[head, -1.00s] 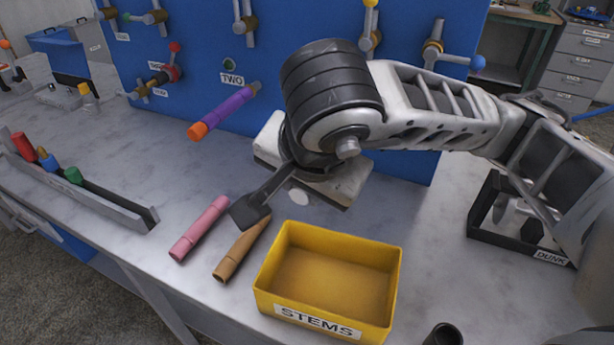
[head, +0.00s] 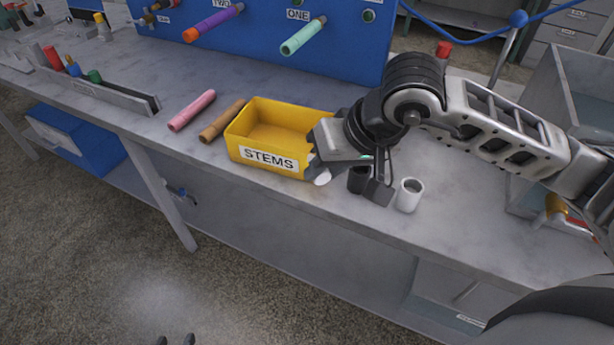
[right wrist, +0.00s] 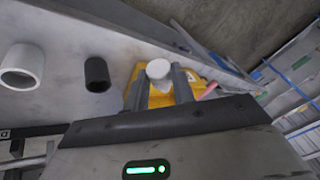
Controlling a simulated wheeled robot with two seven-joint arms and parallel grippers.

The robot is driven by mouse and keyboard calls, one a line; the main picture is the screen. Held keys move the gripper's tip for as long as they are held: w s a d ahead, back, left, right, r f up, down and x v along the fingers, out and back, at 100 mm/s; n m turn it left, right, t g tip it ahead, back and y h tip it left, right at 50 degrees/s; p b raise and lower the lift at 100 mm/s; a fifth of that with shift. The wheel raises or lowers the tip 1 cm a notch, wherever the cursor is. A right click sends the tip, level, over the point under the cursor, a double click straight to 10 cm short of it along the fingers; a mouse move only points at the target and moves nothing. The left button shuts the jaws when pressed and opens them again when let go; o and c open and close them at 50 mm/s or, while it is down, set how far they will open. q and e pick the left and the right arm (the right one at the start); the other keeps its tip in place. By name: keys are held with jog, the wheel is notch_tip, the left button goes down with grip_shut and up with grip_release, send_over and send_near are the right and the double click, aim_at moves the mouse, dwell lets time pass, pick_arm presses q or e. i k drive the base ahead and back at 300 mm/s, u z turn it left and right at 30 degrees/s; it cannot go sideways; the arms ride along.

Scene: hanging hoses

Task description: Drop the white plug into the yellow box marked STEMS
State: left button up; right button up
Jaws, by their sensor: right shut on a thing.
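The yellow box (head: 262,158) marked STEMS stands upright on the bench, and its visible inside looks empty. My right gripper (head: 343,172) is at the box's right front corner and hides part of that end. It is shut on the white plug (head: 322,178), which shows near the bench's front edge. In the right wrist view the plug (right wrist: 158,69) sits between the two fingertips, with the yellow box (right wrist: 152,96) behind it. The height of the plug above the bench is hard to judge. Two dark tips of my left gripper (head: 175,340) show at the bottom edge, apart and empty.
A black cup (head: 358,181) and a white cup (head: 409,195) stand right of the box, close to my right gripper. Brown (head: 222,121) and pink (head: 192,110) tubes lie left of it. A blue panel (head: 270,50) with hoses stands behind.

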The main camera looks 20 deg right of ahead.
aim_at(293, 148)
jog(key=z, duration=0.1)
jog(key=k, duration=0.1)
jog(key=u, duration=1.45)
jog(key=i, duration=0.65)
jog(key=z, duration=2.4)
jog(key=i, duration=0.5)
jog(key=z, duration=0.1)
jog(key=k, duration=0.5)
jog(key=u, duration=1.5)
jog(key=k, duration=0.6)
jog(key=z, duration=0.3)
jog(key=i, duration=0.45)
